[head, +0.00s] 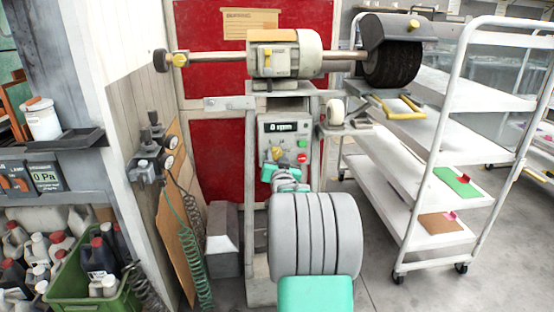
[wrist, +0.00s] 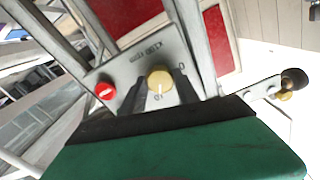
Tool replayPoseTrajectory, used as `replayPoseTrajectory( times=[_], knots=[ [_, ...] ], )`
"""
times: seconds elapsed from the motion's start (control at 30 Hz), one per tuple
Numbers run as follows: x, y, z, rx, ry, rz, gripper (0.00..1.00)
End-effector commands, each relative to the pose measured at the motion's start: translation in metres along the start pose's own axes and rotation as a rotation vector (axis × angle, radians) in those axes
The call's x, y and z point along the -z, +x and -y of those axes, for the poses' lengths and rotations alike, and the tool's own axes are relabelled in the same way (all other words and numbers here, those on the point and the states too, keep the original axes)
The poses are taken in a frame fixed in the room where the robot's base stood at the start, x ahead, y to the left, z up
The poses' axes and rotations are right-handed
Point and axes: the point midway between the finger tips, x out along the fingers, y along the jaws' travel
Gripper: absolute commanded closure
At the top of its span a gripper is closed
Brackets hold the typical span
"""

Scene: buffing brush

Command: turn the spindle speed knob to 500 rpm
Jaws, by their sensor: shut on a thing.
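The spindle speed knob is a round yellow knob (wrist: 159,81) with a light pointer line, set in the grey control panel (wrist: 150,55). In the head view the knob (head: 276,153) shows just above my gripper (head: 278,163). In the wrist view the two dark fingers of my gripper (wrist: 160,88) stand on either side of the knob and are shut on it. The display (head: 284,127) above it reads 0 rpm. The panel's small scale lettering is too blurred to read.
A red button (wrist: 105,91) sits close beside the fingers, and a green button (head: 300,143) is above it in the head view. The buffing machine (head: 284,55) carries a dark brush (head: 393,65) at right. A white cart (head: 440,100) stands at right; green coiled hoses (head: 195,240) hang at left.

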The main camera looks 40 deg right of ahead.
Motion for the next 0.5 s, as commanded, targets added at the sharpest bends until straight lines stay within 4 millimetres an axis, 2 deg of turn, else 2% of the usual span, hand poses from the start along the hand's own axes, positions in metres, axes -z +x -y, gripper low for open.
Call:
replayPoseTrajectory(
  times=[0.27,0.5],
  knots=[
    [-0.0054,-0.0002,-0.0015,0.0,-0.154,0.0,1.0],
    [-0.0062,-0.0002,-0.0021,0.0,-0.369,-0.001,1.0]
  ],
)
